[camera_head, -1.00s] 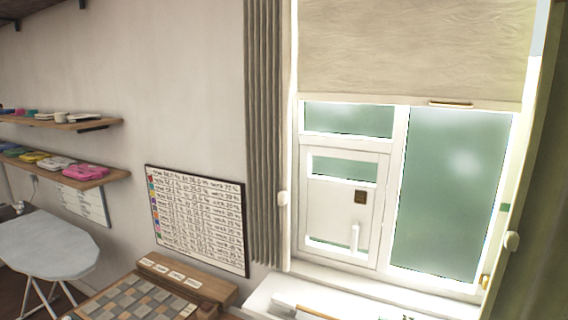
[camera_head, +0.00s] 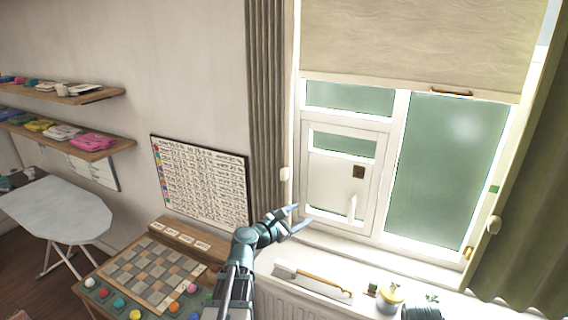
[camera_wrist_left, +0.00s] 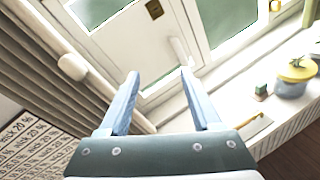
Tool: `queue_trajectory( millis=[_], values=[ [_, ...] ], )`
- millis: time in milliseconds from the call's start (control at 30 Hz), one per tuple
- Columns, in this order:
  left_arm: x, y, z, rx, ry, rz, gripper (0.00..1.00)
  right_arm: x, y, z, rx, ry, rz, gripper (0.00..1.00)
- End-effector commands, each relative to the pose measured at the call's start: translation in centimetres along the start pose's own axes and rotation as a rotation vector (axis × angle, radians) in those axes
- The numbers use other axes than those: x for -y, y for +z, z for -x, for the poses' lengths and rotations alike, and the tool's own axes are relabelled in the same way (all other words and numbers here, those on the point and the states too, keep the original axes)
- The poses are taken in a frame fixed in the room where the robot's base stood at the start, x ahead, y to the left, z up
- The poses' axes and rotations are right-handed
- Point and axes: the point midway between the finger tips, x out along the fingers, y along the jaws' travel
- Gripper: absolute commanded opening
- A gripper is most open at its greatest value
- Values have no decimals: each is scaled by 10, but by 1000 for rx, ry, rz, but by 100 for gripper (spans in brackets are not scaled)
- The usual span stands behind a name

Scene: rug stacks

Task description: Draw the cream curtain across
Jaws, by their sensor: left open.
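The grey-beige curtain (camera_head: 266,110), the palest of the two, hangs gathered in folds at the left side of the window. A white knob (camera_head: 285,173) sits on its right edge. In the left wrist view the curtain (camera_wrist_left: 50,75) runs along the left, with its knob (camera_wrist_left: 72,67) left of the fingers. My left gripper (camera_head: 303,216) is open and empty, below and right of the knob, in front of the window. Its fingers (camera_wrist_left: 160,73) also show in the left wrist view, apart from the curtain. My right gripper is out of view.
A pale blind (camera_head: 420,45) covers the window's top. An olive curtain (camera_head: 535,190) with a white knob (camera_head: 493,224) hangs at the right. The sill holds a yellow-topped pot (camera_head: 390,295) and a wooden-edged tool (camera_head: 318,283).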

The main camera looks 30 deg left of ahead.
Motion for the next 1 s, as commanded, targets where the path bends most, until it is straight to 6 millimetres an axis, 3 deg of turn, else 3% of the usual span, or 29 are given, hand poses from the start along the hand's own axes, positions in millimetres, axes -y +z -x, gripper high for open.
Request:
queue_trajectory(
  millis=[33,100,233,400,567,1000],
  values=[
    [-38,4,13,18,86,110,65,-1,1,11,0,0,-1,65],
    [-71,4,27,47,174,238,65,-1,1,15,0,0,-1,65],
    [-108,2,46,88,270,381,65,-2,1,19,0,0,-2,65],
    [-118,0,51,103,299,429,65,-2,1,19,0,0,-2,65],
    [-120,0,41,103,295,426,65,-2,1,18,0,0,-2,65],
    [-146,3,-41,102,292,423,65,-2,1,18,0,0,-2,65]
  ],
)
